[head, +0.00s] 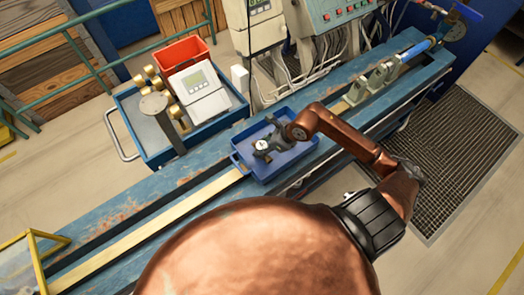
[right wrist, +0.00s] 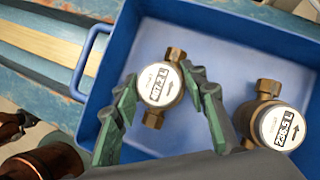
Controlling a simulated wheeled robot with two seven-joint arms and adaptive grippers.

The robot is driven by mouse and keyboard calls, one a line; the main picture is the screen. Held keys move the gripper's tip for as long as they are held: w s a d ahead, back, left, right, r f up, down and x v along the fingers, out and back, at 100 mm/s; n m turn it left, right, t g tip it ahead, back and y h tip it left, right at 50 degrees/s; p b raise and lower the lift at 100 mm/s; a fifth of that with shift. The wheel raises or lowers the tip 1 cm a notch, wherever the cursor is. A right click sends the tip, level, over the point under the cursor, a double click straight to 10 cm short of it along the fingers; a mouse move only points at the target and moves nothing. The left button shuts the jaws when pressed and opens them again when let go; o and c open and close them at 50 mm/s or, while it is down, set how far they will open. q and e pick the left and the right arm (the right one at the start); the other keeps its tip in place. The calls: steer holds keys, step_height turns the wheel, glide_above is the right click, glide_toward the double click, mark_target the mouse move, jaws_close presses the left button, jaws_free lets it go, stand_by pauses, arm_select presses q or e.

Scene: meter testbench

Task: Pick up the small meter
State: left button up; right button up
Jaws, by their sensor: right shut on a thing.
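The small meter (right wrist: 160,85) has a round white face with a digital readout and brass ends. It is between the two green fingers of my right gripper (right wrist: 160,88), which is shut on it. In the head view my right gripper (head: 264,150) is over the blue tray (head: 285,162), with the meter's white face (head: 261,144) showing between its fingers. I cannot tell whether the meter touches the tray floor. A larger brass meter (right wrist: 279,125) sits in the tray to the right in the wrist view. My left gripper is not in view.
The tray stands on a long blue bench (head: 105,222) with a pale rail. Behind it is a blue cart (head: 148,145) with a red bin (head: 180,52), a white device (head: 197,84) and brass parts. Clamps (head: 378,78) stand farther right on the bench.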

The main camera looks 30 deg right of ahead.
jaws_close()
steer(key=shift+r, duration=0.2)
